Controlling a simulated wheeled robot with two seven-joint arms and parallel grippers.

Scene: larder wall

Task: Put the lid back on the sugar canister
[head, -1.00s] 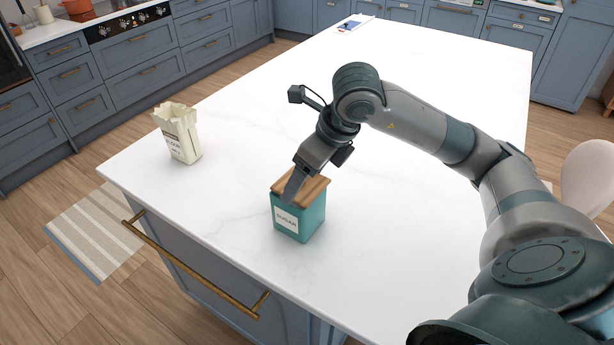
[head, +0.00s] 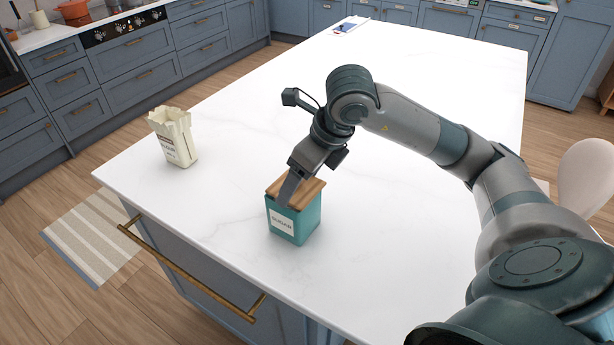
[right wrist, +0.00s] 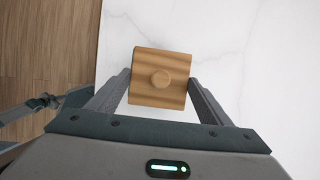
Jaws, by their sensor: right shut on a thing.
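The sugar canister (head: 308,222) is a teal box with a white label, upright on the white island top near its front edge. The square wooden lid (head: 311,192) lies over the canister's mouth, roughly lined up with it. I cannot tell whether it is fully seated. My right gripper (head: 289,192) is shut on the lid, with fingers at two opposite sides. The right wrist view shows the lid (right wrist: 143,62) from above, with its round knob between the fingers; the canister is hidden beneath it there. My left gripper is not in view.
A cream flour bag (head: 174,142) with an open top stands at the island's left side. The island top (head: 400,250) is clear around the canister. A brass rail (head: 190,270) runs along the island's front. A small flat item (head: 350,25) lies at the far end.

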